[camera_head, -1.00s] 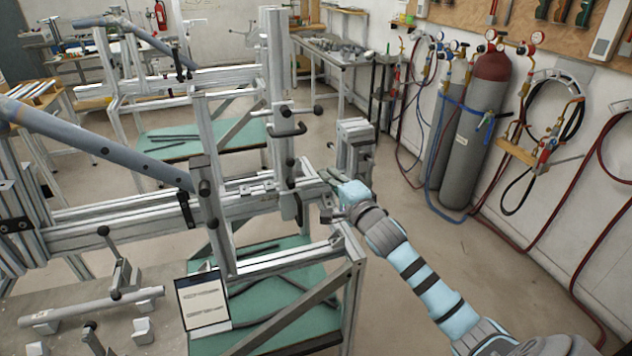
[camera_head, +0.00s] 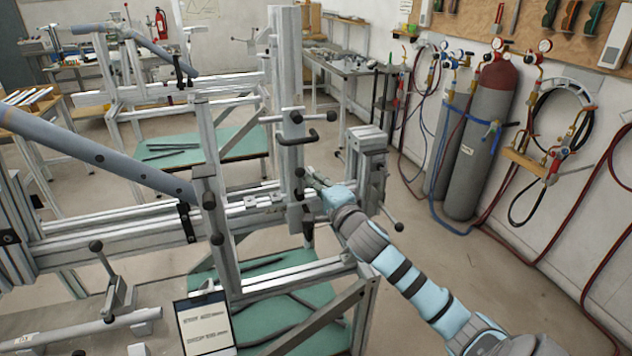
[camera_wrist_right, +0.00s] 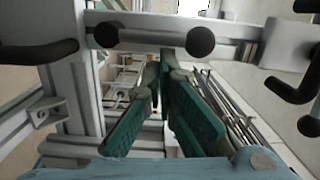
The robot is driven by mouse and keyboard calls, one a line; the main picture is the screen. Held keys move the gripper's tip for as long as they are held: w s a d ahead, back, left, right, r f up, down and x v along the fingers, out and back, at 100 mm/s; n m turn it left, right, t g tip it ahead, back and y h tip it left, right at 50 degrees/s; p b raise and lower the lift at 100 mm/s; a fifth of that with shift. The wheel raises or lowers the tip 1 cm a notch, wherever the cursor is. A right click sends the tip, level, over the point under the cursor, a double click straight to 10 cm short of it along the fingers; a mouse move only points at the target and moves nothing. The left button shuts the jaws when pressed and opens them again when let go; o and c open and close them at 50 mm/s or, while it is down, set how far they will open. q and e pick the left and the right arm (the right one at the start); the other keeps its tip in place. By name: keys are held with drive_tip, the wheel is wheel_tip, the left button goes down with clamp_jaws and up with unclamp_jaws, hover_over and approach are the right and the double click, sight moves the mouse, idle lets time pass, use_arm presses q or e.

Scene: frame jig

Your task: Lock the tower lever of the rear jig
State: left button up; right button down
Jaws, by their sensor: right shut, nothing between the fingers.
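The nearer jig has an upright metal tower (camera_head: 289,75) with dark handles on it. A dark curved handle (camera_head: 305,137) crosses the tower's face, with dark knobs above and below. I cannot tell which of these is the tower lever. My right gripper (camera_head: 314,182) is just right of the tower, below that handle. In the right wrist view its green finger pads (camera_wrist_right: 165,70) are together and empty, with the tips just below a metal bar and two round dark knobs (camera_wrist_right: 200,41). Dark handles show left (camera_wrist_right: 40,51) and right (camera_wrist_right: 290,90). My left gripper is out of view.
A second jig (camera_head: 130,85) stands farther back at left. A metal block (camera_head: 366,165) with a ball-ended lever (camera_head: 398,226) is right of the gripper. A blue-grey tube (camera_head: 95,155) slopes across the nearer jig. Gas cylinders (camera_head: 475,140) stand along the right wall.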

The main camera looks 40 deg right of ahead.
drive_tip(key=shift+s+a+r+n+p, duration=0.15)
drive_tip(key=shift+s+r+n+p, duration=0.05)
drive_tip(key=shift+r+n+p, duration=0.15)
drive_tip(key=shift+w+f, duration=0.1)
drive_tip(key=shift+w, duration=0.05)
